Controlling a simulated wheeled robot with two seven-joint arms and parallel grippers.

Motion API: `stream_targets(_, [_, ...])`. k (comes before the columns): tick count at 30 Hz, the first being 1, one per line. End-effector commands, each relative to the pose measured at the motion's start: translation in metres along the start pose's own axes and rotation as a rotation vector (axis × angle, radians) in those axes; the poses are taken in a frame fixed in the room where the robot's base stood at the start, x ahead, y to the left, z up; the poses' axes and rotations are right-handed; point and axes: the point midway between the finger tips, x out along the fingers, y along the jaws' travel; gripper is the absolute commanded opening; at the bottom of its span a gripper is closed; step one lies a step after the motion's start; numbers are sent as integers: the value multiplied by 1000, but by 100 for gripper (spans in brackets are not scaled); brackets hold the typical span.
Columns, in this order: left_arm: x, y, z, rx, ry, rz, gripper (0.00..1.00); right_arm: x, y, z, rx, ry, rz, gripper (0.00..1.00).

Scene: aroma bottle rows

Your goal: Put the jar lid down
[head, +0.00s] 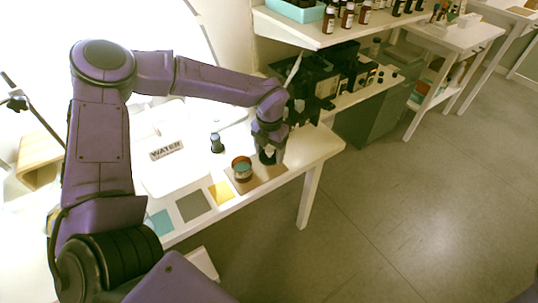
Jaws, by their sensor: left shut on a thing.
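My left gripper (268,146) reaches down over the right end of the white table, shut on a small dark thing that looks like the jar lid (268,157). It is too small to tell whether the lid touches the surface below. An open-looking round jar (242,169), with a brownish rim and a teal band, stands just left of the gripper on a brown mat (262,184). My right gripper is not in view.
Yellow (221,192), grey (193,205) and teal (161,222) squares lie along the table's front edge. A small dark bottle (216,143) stands behind, near a WATER label (167,150). Dark machines (318,80) and a bottle shelf (320,37) stand behind the gripper.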

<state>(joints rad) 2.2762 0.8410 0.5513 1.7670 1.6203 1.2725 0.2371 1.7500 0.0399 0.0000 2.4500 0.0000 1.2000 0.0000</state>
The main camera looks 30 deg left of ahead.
Motion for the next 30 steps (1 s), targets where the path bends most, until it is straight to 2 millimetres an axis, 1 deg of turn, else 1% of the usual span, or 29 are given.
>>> stream_targets(1, [7,4,4,-1,2,1,38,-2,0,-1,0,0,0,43])
stream_targets(6, [20,11,13,1,0,1,38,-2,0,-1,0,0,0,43])
stream_targets(10, [44,11,13,1,3,1,38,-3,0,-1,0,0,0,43])
stream_targets(12, [51,11,13,2,1,0,38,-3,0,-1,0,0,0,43])
stream_targets(18, [51,11,14,1,-1,0,38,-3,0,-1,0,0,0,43])
stream_targets(21, [55,11,13,1,-1,0,38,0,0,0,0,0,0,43])
stream_targets(22, [55,11,13,2,-1,0,70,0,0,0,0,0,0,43])
stream_targets(23, [54,11,14,2,-2,0,80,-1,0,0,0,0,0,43])
stream_targets(24, [54,11,14,2,-1,0,93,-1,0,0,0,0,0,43])
stream_targets(30, [54,11,13,1,-1,0,93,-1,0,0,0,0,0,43])
